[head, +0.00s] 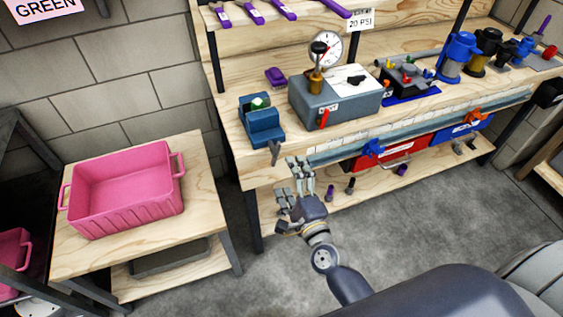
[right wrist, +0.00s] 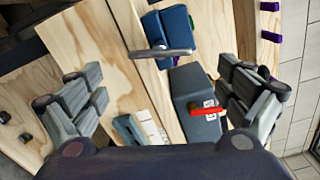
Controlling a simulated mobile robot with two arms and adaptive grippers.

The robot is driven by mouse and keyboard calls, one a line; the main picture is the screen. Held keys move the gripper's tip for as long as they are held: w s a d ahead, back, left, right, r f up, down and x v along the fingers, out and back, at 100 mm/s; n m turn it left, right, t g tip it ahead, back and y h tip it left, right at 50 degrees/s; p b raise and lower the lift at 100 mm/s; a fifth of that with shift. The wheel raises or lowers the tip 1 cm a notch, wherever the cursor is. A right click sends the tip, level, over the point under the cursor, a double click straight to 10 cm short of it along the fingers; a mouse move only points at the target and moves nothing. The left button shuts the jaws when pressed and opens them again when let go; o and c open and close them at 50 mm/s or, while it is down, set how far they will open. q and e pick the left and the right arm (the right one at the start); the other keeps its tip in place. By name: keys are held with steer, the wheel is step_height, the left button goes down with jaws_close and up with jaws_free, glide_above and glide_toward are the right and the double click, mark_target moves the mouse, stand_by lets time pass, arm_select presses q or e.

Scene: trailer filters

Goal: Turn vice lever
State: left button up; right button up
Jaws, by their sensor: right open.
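The blue vice (head: 262,122) is mounted at the front left corner of the wooden workbench. Its grey lever (head: 275,153) hangs at the bench's front edge. In the right wrist view the vice (right wrist: 177,24) is at the top middle, and the lever (right wrist: 160,53) lies across its lower end as a grey bar. My right gripper (head: 292,177) is open and empty in front of the bench edge, just below and right of the lever. In the right wrist view its fingers (right wrist: 160,72) are spread wide, with the lever between and beyond them. My left gripper is not in view.
A grey box with a red lever (head: 323,119) and a gauge stands right of the vice. Red (head: 390,158) and blue (head: 462,128) bins hang under the bench front. A pink crate (head: 126,190) sits on a small table at left. Grey floor is open below.

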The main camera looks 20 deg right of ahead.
steer(key=s, duration=0.3)
steer(key=shift+s, duration=0.4)
steer(key=s+f+n+g, duration=0.3)
steer(key=s+f+n, duration=0.2)
steer(key=f, duration=0.6)
steer(key=s+f+n+g+y, duration=0.1)
steer(key=s+f+n+g, duration=0.25)
steer(key=f, duration=0.75)
steer(key=s+f+n+g, duration=0.3)
steer(key=s+f+n, duration=0.2)
steer(key=f, duration=0.7)
steer(key=s+d+f+n+g, duration=0.1)
steer(key=s+f+n+g, duration=0.1)
steer(key=s, duration=0.6)
steer(key=s+d+f+n+g+h, duration=0.1)
steer(key=s+d+f+n+g, duration=0.1)
steer(key=s+f, duration=0.5)
steer(key=s+d+f+n+g, duration=0.2)
steer(key=s+f+n, duration=0.3)
steer(key=s, duration=0.6)
steer(key=shift+d+f+n+g+h, duration=0.2)
steer(key=shift+n+g+h, duration=0.15)
steer(key=shift+g, duration=0.4)
